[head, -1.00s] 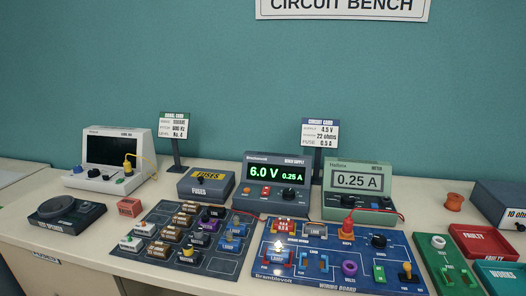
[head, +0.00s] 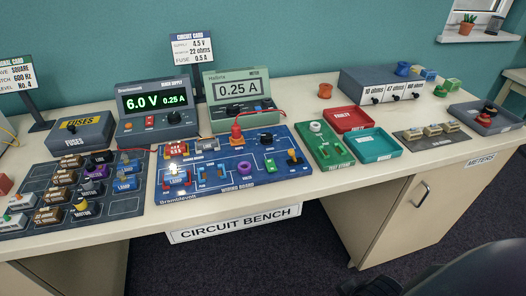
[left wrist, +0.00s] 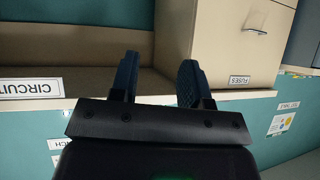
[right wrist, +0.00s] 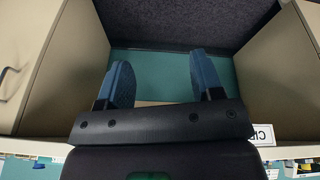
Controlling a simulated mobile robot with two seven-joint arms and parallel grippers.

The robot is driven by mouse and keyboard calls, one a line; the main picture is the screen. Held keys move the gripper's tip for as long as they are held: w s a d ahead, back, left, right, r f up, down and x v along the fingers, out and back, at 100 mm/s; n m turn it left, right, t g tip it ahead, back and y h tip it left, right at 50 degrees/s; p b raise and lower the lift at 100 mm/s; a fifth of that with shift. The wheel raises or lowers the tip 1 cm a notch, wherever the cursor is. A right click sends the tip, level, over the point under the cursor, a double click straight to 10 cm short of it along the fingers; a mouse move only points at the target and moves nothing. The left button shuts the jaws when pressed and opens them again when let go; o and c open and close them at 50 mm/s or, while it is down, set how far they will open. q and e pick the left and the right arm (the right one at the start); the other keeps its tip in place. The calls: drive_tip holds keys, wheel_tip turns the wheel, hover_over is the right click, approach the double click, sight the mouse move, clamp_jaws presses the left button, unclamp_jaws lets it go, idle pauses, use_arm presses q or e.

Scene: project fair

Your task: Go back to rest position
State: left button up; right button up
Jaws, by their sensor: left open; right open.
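My left gripper (left wrist: 158,80) shows in the left wrist view with its two blue fingers apart and nothing between them. My right gripper (right wrist: 153,80) shows in the right wrist view, also with fingers apart and empty. Neither gripper shows in the head view. Both wrist views look past the bench front, with cabinet and wall surfaces behind the fingers; no finger touches anything that I can see.
The bench (head: 330,195) carries a blue wiring board (head: 220,190), a power supply (head: 155,128) reading 6.0 V, a meter (head: 238,115), a fuses box (head: 78,140), a red tray (head: 350,128) and a teal tray (head: 376,158). A dark rounded shape (head: 450,265) fills the lower right corner.

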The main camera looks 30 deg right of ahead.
use_arm(q)
drive_tip(key=shift+s+a+r+p, duration=0.2)
drive_tip(key=shift+s+r+p, duration=0.15)
drive_tip(key=shift+p, duration=0.4)
use_arm(e)
drive_tip(key=w+f+t, duration=0.4)
drive_tip(key=w+t, duration=0.3)
drive_tip(key=shift+w+a+n+t+y, duration=0.2)
drive_tip(key=shift+a+n+t+y, duration=0.05)
drive_tip(key=shift+n+t+y, duration=0.15)
use_arm(q)
drive_tip(key=shift+w+d+r, duration=0.1)
drive_tip(key=shift+w+r, duration=0.05)
drive_tip(key=shift+w, duration=0.1)
